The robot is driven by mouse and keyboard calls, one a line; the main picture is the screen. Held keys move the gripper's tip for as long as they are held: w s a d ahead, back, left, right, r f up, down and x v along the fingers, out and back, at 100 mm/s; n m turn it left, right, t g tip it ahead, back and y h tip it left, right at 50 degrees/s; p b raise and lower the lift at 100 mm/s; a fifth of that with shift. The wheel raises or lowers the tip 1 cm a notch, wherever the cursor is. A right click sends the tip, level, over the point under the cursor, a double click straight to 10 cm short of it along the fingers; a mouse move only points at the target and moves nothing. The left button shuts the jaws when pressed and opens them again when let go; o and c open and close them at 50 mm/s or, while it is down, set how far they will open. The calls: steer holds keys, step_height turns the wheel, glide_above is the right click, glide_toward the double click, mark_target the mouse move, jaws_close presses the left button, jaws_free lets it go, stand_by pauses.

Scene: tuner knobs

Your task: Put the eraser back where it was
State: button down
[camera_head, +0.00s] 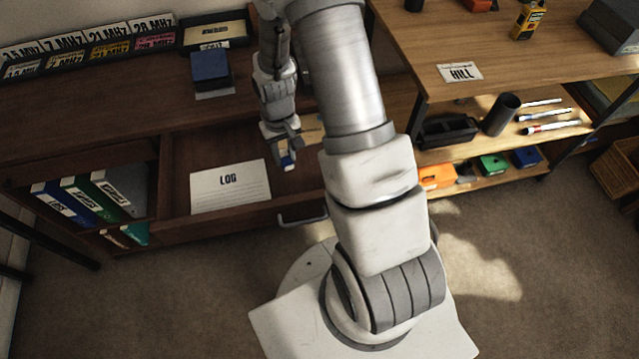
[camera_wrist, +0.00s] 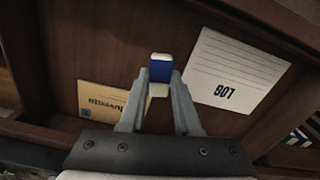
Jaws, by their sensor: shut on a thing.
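The eraser is a small block, blue with a white end. In the wrist view the eraser (camera_wrist: 161,70) sits between the fingertips of my gripper (camera_wrist: 160,82), which is shut on it. In the head view my gripper (camera_head: 287,158) is over the open drawer, with the blue of the eraser (camera_head: 288,164) just showing at its tips. Below it in the drawer lie the white LOG sheet (camera_head: 230,188) and a tan envelope-like paper (camera_wrist: 102,98) with writing. I cannot tell how high the eraser is above the drawer bottom.
The drawer (camera_head: 262,214) stands open in the dark wooden desk. A blue box (camera_head: 210,68) is on the desk top. Binders (camera_head: 85,197) fill the left cubby. The wooden bench (camera_head: 540,60) at right has a HILL card (camera_head: 460,72), with a black cup (camera_head: 501,114) and markers below.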

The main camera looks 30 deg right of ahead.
mark_target(319, 178)
steer(key=d+b, duration=0.1)
steer(key=d+f+b, duration=0.1)
steer(key=b, duration=0.1)
steer(key=d+b, duration=0.1)
steer(key=shift+s+d+f+m+b, duration=0.1)
steer(key=shift+d+f+m+b, duration=0.05)
steer(key=shift+f+m+b, duration=0.2)
steer(key=s+d+r+m+b, duration=0.2)
steer(key=s+d+r+b, duration=0.15)
steer(key=b, duration=0.35)
steer(key=f+b, duration=0.3)
steer(key=f, duration=0.6)
steer(key=shift+d+f, duration=0.2)
steer(key=shift+f, duration=0.15)
steer(key=c, duration=0.6)
jaws_free()
